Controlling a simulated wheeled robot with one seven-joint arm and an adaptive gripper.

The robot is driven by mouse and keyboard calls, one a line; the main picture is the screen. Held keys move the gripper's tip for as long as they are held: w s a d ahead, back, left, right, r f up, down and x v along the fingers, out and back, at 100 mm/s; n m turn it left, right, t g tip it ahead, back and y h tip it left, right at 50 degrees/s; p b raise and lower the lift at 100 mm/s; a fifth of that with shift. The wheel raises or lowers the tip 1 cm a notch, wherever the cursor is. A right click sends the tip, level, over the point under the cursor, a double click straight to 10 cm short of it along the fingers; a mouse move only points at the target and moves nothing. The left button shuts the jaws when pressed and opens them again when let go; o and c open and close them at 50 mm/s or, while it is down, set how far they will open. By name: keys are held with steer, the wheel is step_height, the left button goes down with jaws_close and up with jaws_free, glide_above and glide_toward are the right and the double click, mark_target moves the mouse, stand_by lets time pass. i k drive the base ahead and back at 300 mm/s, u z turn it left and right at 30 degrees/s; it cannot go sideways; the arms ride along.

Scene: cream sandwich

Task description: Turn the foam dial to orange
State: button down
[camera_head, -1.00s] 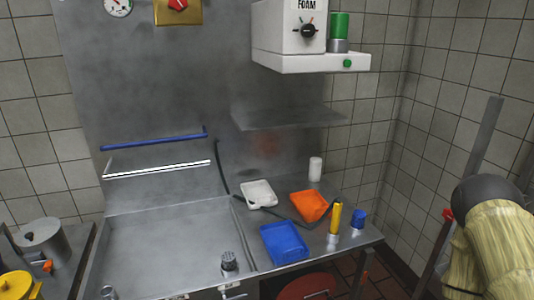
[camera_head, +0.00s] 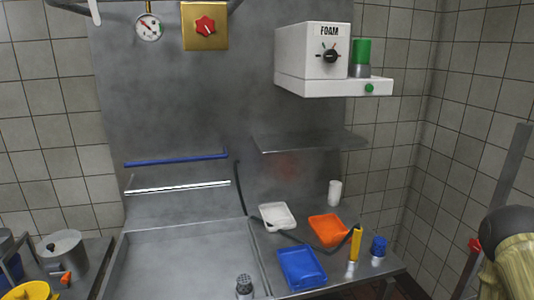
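The foam dial (camera_head: 330,56) is a black knob on the front of a white wall unit (camera_head: 300,68) marked FOAM, in the upper right of the head view. Small coloured marks sit above the knob, but they are too small to read surely. I cannot tell which colour the knob points to. My gripper is not in view, and nothing touches the dial.
A green-topped cylinder (camera_head: 361,52) and a green button (camera_head: 369,88) are right of the dial. A metal shelf (camera_head: 310,142) juts out below. White, orange (camera_head: 328,229) and blue (camera_head: 301,268) trays lie on the counter. A pale yellow, dark-topped object (camera_head: 515,262) stands lower right.

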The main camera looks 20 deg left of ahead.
mark_target(330, 56)
steer(key=k, duration=1.05)
steer(key=u, duration=1)
steer(key=i, duration=1)
steer(key=z, duration=0.45)
